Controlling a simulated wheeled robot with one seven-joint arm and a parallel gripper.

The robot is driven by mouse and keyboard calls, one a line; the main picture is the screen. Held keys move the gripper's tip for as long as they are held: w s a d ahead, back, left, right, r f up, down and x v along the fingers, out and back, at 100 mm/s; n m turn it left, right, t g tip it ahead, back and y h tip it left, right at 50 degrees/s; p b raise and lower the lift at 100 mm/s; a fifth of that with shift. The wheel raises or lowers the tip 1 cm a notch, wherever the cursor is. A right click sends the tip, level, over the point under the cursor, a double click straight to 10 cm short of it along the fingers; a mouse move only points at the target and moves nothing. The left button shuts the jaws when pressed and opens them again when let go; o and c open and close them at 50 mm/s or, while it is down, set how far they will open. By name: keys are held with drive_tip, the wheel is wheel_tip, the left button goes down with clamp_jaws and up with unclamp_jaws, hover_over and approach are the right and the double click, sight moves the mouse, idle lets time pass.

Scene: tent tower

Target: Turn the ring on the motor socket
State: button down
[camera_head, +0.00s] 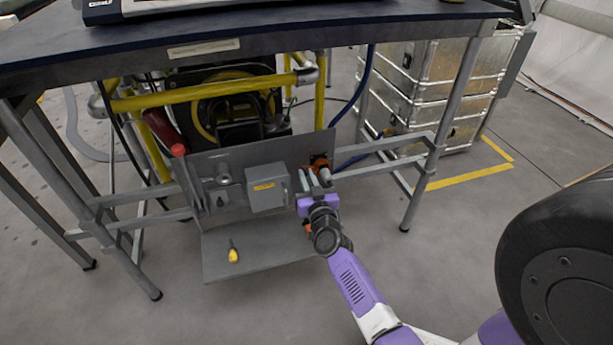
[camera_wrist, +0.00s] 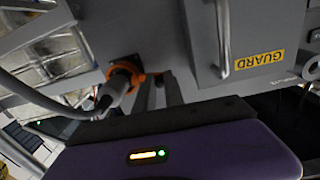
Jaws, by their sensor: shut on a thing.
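The motor socket (camera_wrist: 116,68) is an orange fitting on the grey panel, with a grey plug (camera_wrist: 115,88) and cable in it. It also shows in the head view (camera_head: 319,161), just beyond my gripper. The orange ring (camera_wrist: 137,74) surrounds the plug, and its right side reaches my fingers. My gripper (camera_wrist: 157,82) is shut on the ring at that side; the exact contact is small and partly hidden. In the head view, my gripper (camera_head: 314,180) points at the panel, right of the grey box.
A grey guard box (camera_head: 268,187) with a handle stands close beside my gripper. A red-topped lever (camera_head: 178,150) and a yellow-handled tool (camera_head: 233,254) on the lower shelf are farther left. The table (camera_head: 260,32) overhangs, and a table leg (camera_head: 437,135) stands right.

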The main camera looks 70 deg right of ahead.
sight(320, 162)
drive_tip(key=r+m+p, duration=0.1)
drive_tip(key=m, duration=0.1)
drive_tip(key=s+d+r+m+p, duration=0.1)
drive_tip(key=m, duration=0.2)
drive_tip(key=r+m+p, duration=0.1)
drive_tip(key=r+m, duration=0.1)
drive_tip(key=m, duration=0.1)
drive_tip(key=shift+s+d+y, duration=0.25)
drive_tip(key=shift+s+y, duration=0.05)
drive_tip(key=shift+s, duration=0.1)
drive_tip(key=m, duration=0.1)
drive_tip(key=s+d+m, duration=0.1)
drive_tip(key=m, duration=0.1)
drive_tip(key=shift+s+r+m, duration=0.1)
drive_tip(key=shift+r+m, duration=0.2)
drive_tip(key=shift+r, duration=0.05)
drive_tip(key=shift+s+d+r+m+b, duration=0.1)
drive_tip(key=shift+s+d+m+b, duration=0.35)
drive_tip(key=shift+m, duration=0.5)
drive_tip(key=shift+s+d+r+m+b, duration=0.1)
drive_tip(key=shift+s+d+m+b, duration=0.25)
drive_tip(key=shift+m, duration=0.6)
drive_tip(key=shift+s, duration=0.1)
drive_tip(key=c, duration=1.4)
unclamp_jaws()
drive_tip(key=shift+c, duration=0.2)
drive_tip(key=v, duration=0.7)
drive_tip(key=shift+s+a+p, duration=0.3)
drive_tip(key=shift+p, duration=0.15)
